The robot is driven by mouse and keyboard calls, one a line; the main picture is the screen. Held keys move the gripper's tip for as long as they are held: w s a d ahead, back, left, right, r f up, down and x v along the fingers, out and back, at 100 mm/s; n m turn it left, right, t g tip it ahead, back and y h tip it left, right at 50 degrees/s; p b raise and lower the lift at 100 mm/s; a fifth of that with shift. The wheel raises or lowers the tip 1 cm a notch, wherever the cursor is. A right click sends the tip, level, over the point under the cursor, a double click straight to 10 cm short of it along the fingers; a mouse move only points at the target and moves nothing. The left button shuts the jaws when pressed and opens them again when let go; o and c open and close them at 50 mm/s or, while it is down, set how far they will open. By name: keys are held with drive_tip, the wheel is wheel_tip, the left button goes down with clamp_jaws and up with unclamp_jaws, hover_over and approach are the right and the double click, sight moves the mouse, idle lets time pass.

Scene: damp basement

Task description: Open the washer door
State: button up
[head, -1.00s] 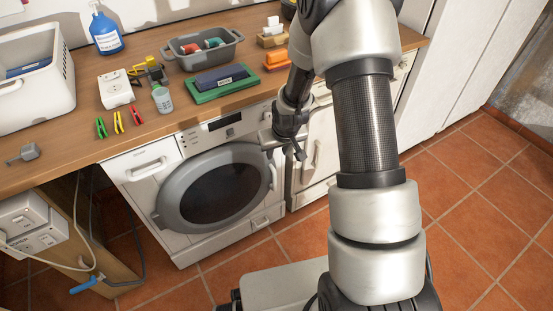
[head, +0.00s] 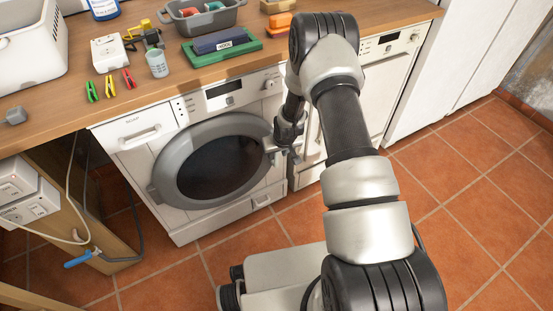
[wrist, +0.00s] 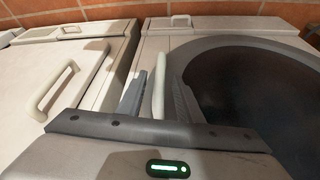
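The washer (head: 145,165) is a white front-loader under the wooden counter. Its round door (head: 168,165), a grey ring with dark glass, looks shut; it also shows at the right in the wrist view (wrist: 250,95). The pale upright door handle (wrist: 158,92) is at the door's right-hand side in the head view. My gripper (head: 284,152) is at that side of the door. In the wrist view my gripper (wrist: 161,78) is open, with one finger on each side of the handle and small gaps visible. The handle's lower end is hidden behind the gripper body.
A second white appliance (head: 372,85) with its own handle (wrist: 55,88) stands right of the washer. The counter (head: 65,95) above holds clothespins, a cup and a grey tub. The tiled floor (head: 240,236) in front is open.

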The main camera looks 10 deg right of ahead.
drive_tip(key=shift+b+x, duration=0.4)
drive_tip(key=shift+x, duration=1.5)
clamp_jaws()
